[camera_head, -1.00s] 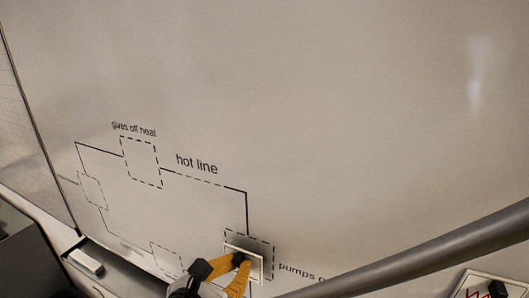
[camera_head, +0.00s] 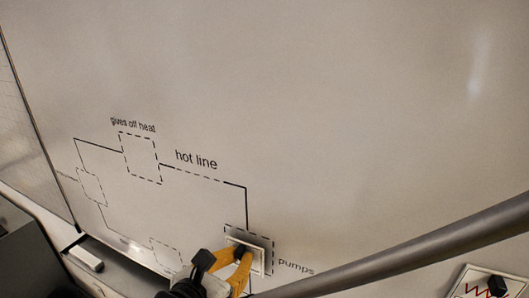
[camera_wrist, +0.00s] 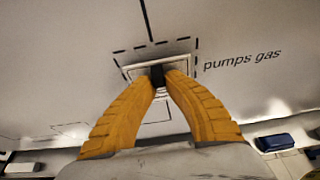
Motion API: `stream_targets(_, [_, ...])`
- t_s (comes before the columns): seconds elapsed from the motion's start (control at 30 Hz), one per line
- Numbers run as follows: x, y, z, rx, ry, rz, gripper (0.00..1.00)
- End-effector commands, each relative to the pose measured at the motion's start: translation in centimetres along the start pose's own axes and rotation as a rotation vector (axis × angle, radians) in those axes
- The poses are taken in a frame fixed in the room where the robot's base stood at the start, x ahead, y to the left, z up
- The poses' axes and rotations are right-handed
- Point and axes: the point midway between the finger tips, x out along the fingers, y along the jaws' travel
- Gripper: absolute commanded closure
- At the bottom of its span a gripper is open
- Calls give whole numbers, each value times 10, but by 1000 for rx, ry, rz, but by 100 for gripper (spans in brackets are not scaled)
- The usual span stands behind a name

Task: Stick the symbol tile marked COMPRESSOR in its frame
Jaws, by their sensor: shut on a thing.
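My gripper (camera_head: 240,257) has orange fingers and is shut on the dark knob of a pale tile (camera_head: 258,263). The wrist view also shows my gripper (camera_wrist: 160,78) and the tile's pale edge (camera_wrist: 145,69). The tile's marking is hidden or too small to read. The tile overlaps the dashed frame (camera_head: 272,243) labelled "pumps gas", sitting a little low and left in it. The frame's dashed top edge shows above the tile in the wrist view (camera_wrist: 172,42). I cannot tell whether the tile touches the whiteboard.
The whiteboard (camera_head: 330,100) carries a line diagram with other empty dashed frames, one (camera_head: 141,158) under "gives off heat". Another tile (camera_head: 470,284) with a red zigzag and dark knob lies at the lower right. A grey bar (camera_head: 430,247) crosses the lower right. A white eraser-like block (camera_head: 86,259) lies lower left.

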Motion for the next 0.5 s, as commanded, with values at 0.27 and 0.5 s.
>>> stream_targets(0.27, [0,0,0,0,0,0,100])
stream_targets(0.5, [3,0,2,0,0,-1,100])
